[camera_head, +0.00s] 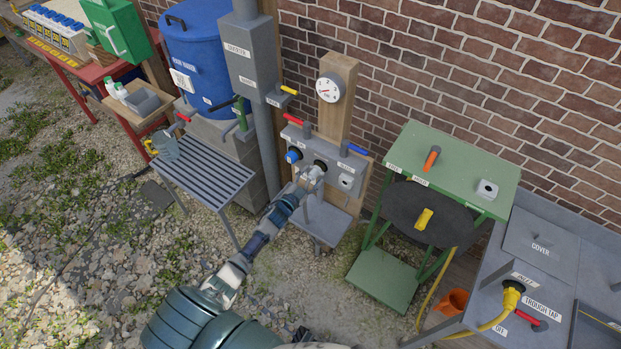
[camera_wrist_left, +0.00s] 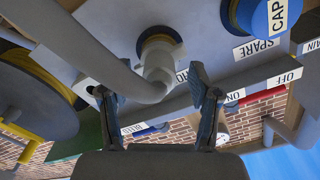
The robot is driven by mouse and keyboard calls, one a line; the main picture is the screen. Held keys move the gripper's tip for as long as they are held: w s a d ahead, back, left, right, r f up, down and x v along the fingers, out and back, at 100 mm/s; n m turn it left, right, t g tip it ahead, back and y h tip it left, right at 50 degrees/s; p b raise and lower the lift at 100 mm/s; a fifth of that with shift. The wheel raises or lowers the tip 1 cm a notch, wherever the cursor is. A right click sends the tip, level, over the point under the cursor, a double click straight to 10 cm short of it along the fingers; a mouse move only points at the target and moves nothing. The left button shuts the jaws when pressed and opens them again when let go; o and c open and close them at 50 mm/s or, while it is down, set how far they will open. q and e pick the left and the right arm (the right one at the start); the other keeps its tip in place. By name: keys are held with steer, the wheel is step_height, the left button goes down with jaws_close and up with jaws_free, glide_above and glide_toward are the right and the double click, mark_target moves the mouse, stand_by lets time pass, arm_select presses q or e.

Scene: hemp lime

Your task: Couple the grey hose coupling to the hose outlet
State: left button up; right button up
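The pale grey hose coupling (camera_wrist_left: 160,62) sits at the middle hose outlet (camera_wrist_left: 155,40) on the grey wall panel, in line with it. Whether it is fully seated, I cannot tell. The grey hose (camera_wrist_left: 85,50) bends away from it to the upper left in the wrist view. In the head view the coupling (camera_head: 314,172) shows small in front of the panel. My left gripper (camera_head: 303,188) reaches up to it. In the wrist view my left gripper's fingers (camera_wrist_left: 148,82) stand apart, with clear gaps on both sides of the coupling. My right gripper is not in view.
A blue cap (camera_head: 293,155) covers the spare outlet beside the coupling. A green table (camera_head: 450,160) with a hose reel stands right; a slatted bench (camera_head: 200,170) stands left.

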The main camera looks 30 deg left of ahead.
arm_select(q)
steer(key=shift+s, duration=0.25)
steer(key=s+a, duration=0.1)
steer(key=s, duration=1)
steer(key=shift+s, duration=0.2)
steer(key=shift+f, duration=0.1)
